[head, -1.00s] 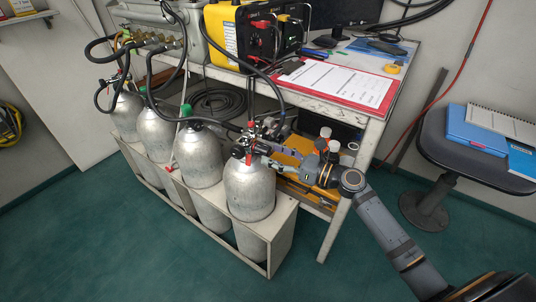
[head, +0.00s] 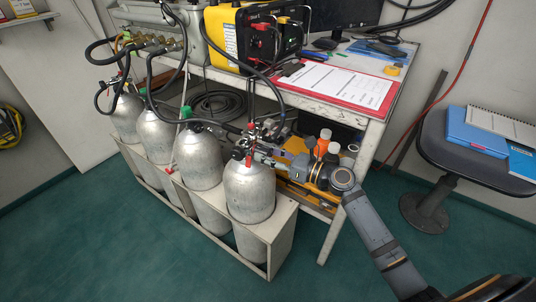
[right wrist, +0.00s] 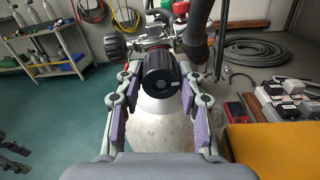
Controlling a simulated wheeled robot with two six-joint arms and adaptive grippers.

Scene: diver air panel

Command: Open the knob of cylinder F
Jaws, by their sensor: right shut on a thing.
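Several silver cylinders stand in a white rack. The nearest, at the right end (head: 249,193), has a valve and hose on top; I cannot read a letter on it. In the right wrist view its black ribbed knob (right wrist: 156,73) faces me, with the silver cylinder body (right wrist: 152,135) below. My right gripper (head: 258,154) reaches the valve from the right. In the wrist view its purple-padded fingers (right wrist: 156,82) lie on both sides of the knob, shut on it. The knob's far side is hidden.
A white bench (head: 310,107) with a red clipboard (head: 345,88) and a yellow unit (head: 238,40) stands behind the cylinders. Black hoses (head: 274,90) run down to the valves. A stool (head: 440,150) stands right. Green floor is clear in front.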

